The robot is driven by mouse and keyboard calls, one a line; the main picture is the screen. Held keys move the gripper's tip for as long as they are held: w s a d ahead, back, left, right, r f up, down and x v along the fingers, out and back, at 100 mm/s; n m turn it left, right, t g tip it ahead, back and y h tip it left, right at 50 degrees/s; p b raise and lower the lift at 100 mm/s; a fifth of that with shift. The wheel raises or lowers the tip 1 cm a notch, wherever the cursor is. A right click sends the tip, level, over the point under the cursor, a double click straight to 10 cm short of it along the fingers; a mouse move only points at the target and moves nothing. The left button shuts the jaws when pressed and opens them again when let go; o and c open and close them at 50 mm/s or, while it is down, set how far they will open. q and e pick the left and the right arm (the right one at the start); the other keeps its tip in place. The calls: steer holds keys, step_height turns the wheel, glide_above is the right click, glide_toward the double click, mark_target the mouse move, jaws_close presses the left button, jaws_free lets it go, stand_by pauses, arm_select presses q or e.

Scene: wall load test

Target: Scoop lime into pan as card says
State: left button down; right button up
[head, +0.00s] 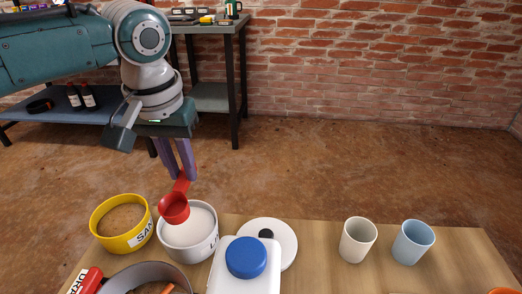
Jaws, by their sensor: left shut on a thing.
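My left gripper (181,174) is shut on the handle of a red scoop (174,208). The scoop's cup is over the white lime tub (203,250), which holds white powder; I cannot tell whether the cup touches the powder or what is in it. The tub's label is partly cut by the view, showing "L". A yellow tub (148,236) labelled "SAN" with brown contents stands to its left. A grey round pan (120,279) is at the front edge, partly out of view. My right gripper is not in view. No card can be read.
A white jug with a blue cap (246,257) stands right of the pan. A white disc with a black knob (284,240) lies behind it. A cream cup (357,240) and a blue cup (412,242) stand on the right of the wooden table (322,262). A red labelled item (86,281) is front left.

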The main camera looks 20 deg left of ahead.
mark_target(179, 183)
arm_select(q)
steer(key=shift+w+a+f, duration=0.1)
steer(key=shift+w+f, duration=0.1)
steer(key=shift+s+t, duration=0.1)
steer(key=shift+t, duration=0.3)
steer(key=shift+s+f+t, duration=0.2)
steer(key=shift+f+t, duration=0.1)
steer(key=shift+s+f+y+b, duration=0.2)
steer(key=shift+f+y+b, duration=0.1)
steer(key=shift+b, duration=0.25)
steer(key=shift+s+f+t+b, duration=0.3)
steer(key=shift+f+t+b, duration=0.15)
steer(key=shift+t+b, duration=0.45)
steer(key=shift+f, duration=0.35)
step_height(179, 183, down, 2)
steer(key=shift+w, duration=0.1)
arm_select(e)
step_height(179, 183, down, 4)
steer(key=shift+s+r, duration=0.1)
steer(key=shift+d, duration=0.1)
